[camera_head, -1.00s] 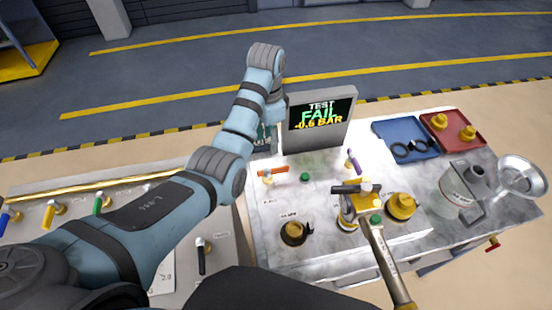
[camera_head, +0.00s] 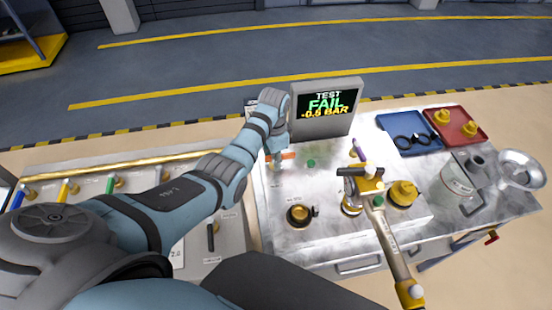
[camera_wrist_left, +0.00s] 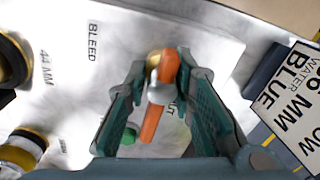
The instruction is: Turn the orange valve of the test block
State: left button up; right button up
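The orange valve (camera_head: 288,156) is a bar handle on top of the pale metal test block (camera_head: 325,235), in front of the display. In the left wrist view the orange handle (camera_wrist_left: 159,100) lies on a silver hub between the fingers. My left gripper (camera_head: 276,160) is over the valve and partly covers it in the head view. In the wrist view its two teal fingers (camera_wrist_left: 163,112) are open, one on each side of the handle, with gaps visible. The display (camera_head: 327,104) reads TEST FAIL -0.6 BAR. My right gripper is not in view.
A green button (camera_head: 311,163) and a purple handle (camera_head: 357,148) are near the valve. A long-handled tool (camera_head: 390,235) and brass caps (camera_head: 403,193) are further right. Blue (camera_head: 425,143) and red (camera_head: 463,138) trays, a jug (camera_head: 455,178) and a funnel (camera_head: 521,170) stand beyond.

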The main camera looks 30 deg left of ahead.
pick_arm(q)
jog(key=shift+a, duration=0.1)
grip_shut()
jog(key=shift+m, duration=0.4)
jog(key=m, duration=0.2)
jog(key=shift+f+m, duration=0.1)
jog(key=shift+m, duration=0.3)
jog(key=m, duration=0.4)
jog(key=shift+m, duration=0.3)
jog(key=m, duration=0.4)
jog(key=shift+m, duration=2.6)
